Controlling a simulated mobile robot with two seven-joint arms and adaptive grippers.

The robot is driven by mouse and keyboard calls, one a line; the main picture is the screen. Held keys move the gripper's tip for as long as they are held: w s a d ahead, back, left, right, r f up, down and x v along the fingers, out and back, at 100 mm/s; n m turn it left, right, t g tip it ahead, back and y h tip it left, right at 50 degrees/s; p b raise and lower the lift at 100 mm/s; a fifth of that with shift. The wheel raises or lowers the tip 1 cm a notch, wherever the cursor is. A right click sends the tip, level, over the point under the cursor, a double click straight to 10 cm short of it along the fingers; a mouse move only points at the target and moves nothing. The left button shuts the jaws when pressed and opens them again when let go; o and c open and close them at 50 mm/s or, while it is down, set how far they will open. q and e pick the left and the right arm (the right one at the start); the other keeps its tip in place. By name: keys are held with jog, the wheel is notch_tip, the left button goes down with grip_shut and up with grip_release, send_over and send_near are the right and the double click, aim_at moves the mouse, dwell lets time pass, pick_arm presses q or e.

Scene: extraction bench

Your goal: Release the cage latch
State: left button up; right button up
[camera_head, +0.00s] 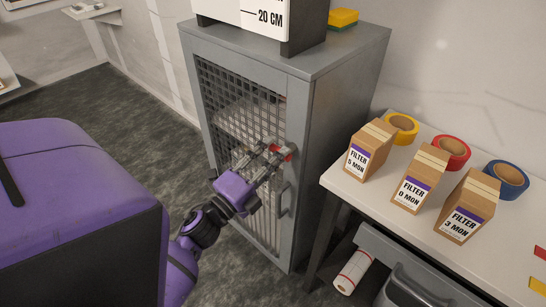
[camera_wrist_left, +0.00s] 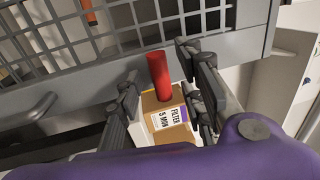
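The cage is a tall grey metal cabinet with a mesh door (camera_head: 240,115) that is shut in the head view. Its latch has a red handle (camera_head: 284,152) near the door's right edge, partly hidden by my gripper. In the left wrist view, the red latch handle (camera_wrist_left: 159,76) stands out as a short cylinder between my finger tips. My left gripper (camera_head: 270,152) is at the latch with its fingers apart; it also shows in the left wrist view (camera_wrist_left: 156,86). Gaps remain on both sides of the handle. My right gripper is not in view.
A grey door handle (camera_head: 285,200) is below the latch. A white table (camera_head: 395,200) to the right bears several filter boxes (camera_head: 420,178) and tape rolls (camera_head: 451,152). A yellow sponge (camera_head: 343,18) lies on the cabinet top. Dark floor (camera_head: 60,95) is clear at left.

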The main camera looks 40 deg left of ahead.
pick_arm(q)
jog(key=v, duration=1.2)
jog(key=s+d+f+n+g+y+p, duration=0.1)
jog(key=s+f+n+g+y, duration=0.1)
jog(key=f+n+g, duration=0.35)
jog(key=s+f+n+g+y+p, duration=0.2)
jog(key=f+n, duration=0.7)
jog(key=s+d+f+n+g+h+p, duration=0.3)
jog(key=s+d+f, duration=0.4)
jog(key=s+d, duration=0.4)
jog(key=shift+s+d+n+g, duration=0.4)
jog(key=shift+d+g, duration=0.15)
jog(key=shift+d, duration=0.55)
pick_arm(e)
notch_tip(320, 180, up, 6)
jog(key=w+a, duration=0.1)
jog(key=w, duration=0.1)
